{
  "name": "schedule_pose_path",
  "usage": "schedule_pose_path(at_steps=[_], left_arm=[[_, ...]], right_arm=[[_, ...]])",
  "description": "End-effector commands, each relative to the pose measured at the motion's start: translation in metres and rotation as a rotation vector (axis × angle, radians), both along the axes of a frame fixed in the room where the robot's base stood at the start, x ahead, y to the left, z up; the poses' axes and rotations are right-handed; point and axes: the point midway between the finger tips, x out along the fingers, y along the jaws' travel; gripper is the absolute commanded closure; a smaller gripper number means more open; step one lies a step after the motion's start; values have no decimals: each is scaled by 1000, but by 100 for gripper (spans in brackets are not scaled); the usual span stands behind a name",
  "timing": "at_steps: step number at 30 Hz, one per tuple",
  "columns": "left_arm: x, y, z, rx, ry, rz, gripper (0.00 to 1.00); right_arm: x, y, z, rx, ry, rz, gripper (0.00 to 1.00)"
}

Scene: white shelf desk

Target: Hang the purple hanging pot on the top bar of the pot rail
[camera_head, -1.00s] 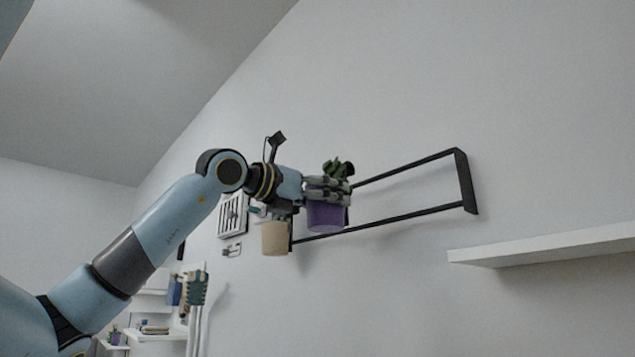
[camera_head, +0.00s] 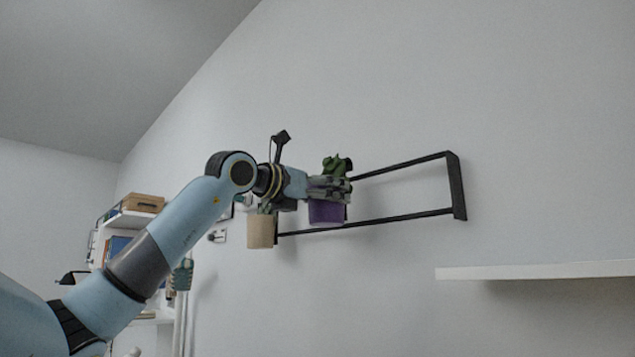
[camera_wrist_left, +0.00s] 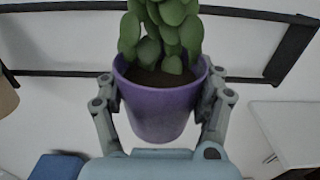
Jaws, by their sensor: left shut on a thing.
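The purple hanging pot (camera_head: 327,212) with a green plant is held by my left gripper (camera_head: 330,188). In the left wrist view the purple pot (camera_wrist_left: 160,108) is upright between the two fingers of my left gripper (camera_wrist_left: 160,95), which touch its sides. The black pot rail has a top bar (camera_head: 400,166) and a lower bar (camera_head: 395,218). In the head view the pot overlaps the rail's left part. Whether its hook touches the top bar is hidden. My right gripper is in neither view.
A beige pot (camera_head: 261,232) hangs at the lower bar's left end, left of the purple pot. A white wall shelf (camera_head: 540,271) juts out at the lower right. Shelves with books and a box (camera_head: 143,203) stand at the left.

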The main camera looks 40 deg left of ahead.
Motion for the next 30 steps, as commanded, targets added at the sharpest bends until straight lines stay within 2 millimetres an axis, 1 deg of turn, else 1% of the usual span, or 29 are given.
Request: schedule_pose_path(at_steps=[1, 12, 13, 14, 18, 24, 30], left_arm=[[4, -1, 4, -2, -1, -2, 85], [32, -4, 4, -2, -2, -2, 85], [31, -3, -3, 1, -3, -1, 85], [31, -3, -8, 1, -3, -1, 85], [31, -3, -19, 1, -3, -1, 85], [31, -3, -25, 1, -3, 0, 85], [31, -3, -26, 1, -3, 0, 85]], right_arm=[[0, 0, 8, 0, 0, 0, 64], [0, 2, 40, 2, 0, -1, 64], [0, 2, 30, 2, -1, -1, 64], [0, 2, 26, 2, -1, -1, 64], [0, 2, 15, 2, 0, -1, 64], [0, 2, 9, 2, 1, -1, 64], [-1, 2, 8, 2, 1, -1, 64]])
